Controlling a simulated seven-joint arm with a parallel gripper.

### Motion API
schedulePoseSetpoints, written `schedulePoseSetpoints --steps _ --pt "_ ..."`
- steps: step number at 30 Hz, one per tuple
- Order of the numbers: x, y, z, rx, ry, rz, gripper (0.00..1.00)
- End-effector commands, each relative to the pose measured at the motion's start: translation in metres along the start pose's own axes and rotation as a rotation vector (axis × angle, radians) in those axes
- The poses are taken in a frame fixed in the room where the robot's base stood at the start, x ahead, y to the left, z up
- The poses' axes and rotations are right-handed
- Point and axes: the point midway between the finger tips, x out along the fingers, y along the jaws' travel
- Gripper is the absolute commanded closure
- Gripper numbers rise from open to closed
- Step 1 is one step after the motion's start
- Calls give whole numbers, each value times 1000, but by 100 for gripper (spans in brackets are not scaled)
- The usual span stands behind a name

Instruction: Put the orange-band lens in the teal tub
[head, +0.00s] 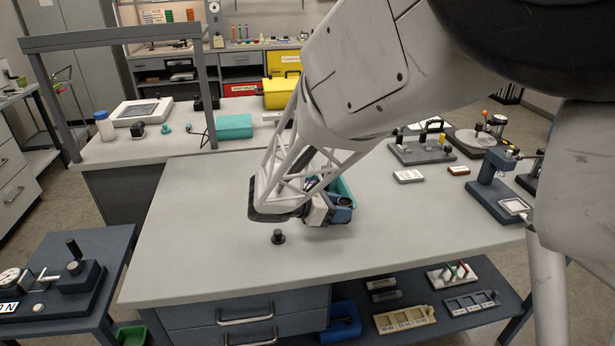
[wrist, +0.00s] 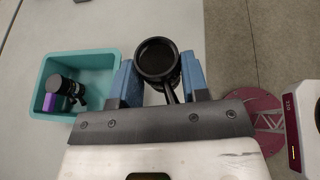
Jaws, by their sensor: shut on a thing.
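My gripper (wrist: 160,82) is shut on a black round lens (wrist: 157,58), with its blue fingers on either side and a thin black lever sticking out toward my wrist. No orange band shows on the lens from this angle. In the head view my gripper (head: 332,210) is over the bench, and the held lens (head: 344,202) shows as a dark ring. The teal tub (wrist: 108,57) is left of my gripper in the wrist view, apart from the lens. In the head view the tub (head: 347,188) is mostly hidden behind my gripper. A black cylindrical piece (wrist: 64,85) and a purple block (wrist: 43,102) are in the tub.
A small black knobbed piece (head: 278,237) stands on the grey bench (head: 190,230) near my gripper. White and brown small blocks (head: 408,176) and a blue-grey stand (head: 492,185) are to the right. The bench's front left is clear.

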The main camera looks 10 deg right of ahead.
Motion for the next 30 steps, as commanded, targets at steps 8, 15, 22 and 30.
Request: schedulePoseSetpoints --steps 8,15,22,30 --pt "7 39 -1 1 0 0 85" --pt "14 76 -2 1 0 0 85" --pt "21 110 -3 1 0 0 85" --pt "26 142 -3 1 0 0 85"
